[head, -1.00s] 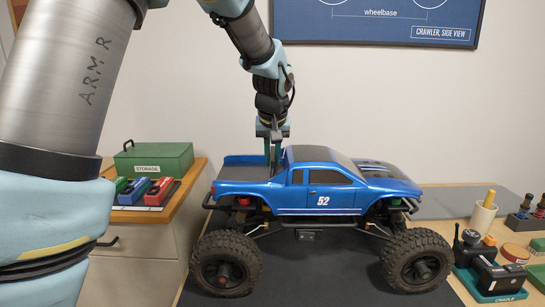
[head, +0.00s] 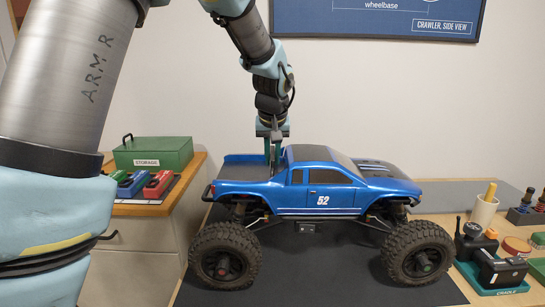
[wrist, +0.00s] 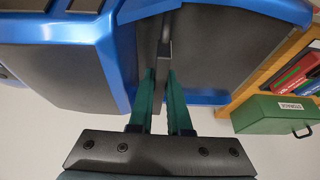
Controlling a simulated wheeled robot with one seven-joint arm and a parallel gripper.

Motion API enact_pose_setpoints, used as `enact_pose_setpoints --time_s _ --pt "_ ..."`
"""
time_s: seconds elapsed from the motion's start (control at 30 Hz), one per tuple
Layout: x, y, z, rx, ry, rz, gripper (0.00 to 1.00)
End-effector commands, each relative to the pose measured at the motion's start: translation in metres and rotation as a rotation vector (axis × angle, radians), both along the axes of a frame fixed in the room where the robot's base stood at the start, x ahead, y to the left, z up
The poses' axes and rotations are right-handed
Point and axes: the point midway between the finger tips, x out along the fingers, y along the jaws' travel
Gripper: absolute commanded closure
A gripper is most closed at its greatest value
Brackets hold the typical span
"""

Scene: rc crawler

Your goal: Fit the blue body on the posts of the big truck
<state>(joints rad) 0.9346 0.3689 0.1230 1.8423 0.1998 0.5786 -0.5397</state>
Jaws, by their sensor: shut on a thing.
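The blue body (head: 262,195) is a pickup shell marked 52, with a dark bed and a dark hood panel. It sits level over the big truck (head: 306,227), a chassis with large black tires, close above it. The posts are hidden, so I cannot tell whether the body rests on them. My gripper (head: 272,158) reaches down at the bed, just behind the cab. In the wrist view its green fingers (wrist: 161,85) are shut on a dark upright part of the body (wrist: 122,62).
A green storage box (head: 153,153) and small green, blue and red pieces stand on the wooden cabinet at left. A transmitter in a green cradle (head: 500,284), a beige cup (head: 483,213) and small jars fill the right side. The dark mat (head: 320,285) in front is clear.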

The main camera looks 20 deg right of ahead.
Motion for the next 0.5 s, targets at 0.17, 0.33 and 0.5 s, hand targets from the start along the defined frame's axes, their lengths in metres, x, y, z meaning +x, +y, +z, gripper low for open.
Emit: enact_pose_setpoints --time_s 0.17,0.33,0.5 --pt "0.0003 -0.0003 0.0009 -0.002 -0.001 0.001 0.77" --pt "0.0002 -0.0002 0.0007 -0.001 -0.001 0.000 0.58" --pt "0.0001 -0.0002 0.0004 0.000 -0.001 0.000 0.49"
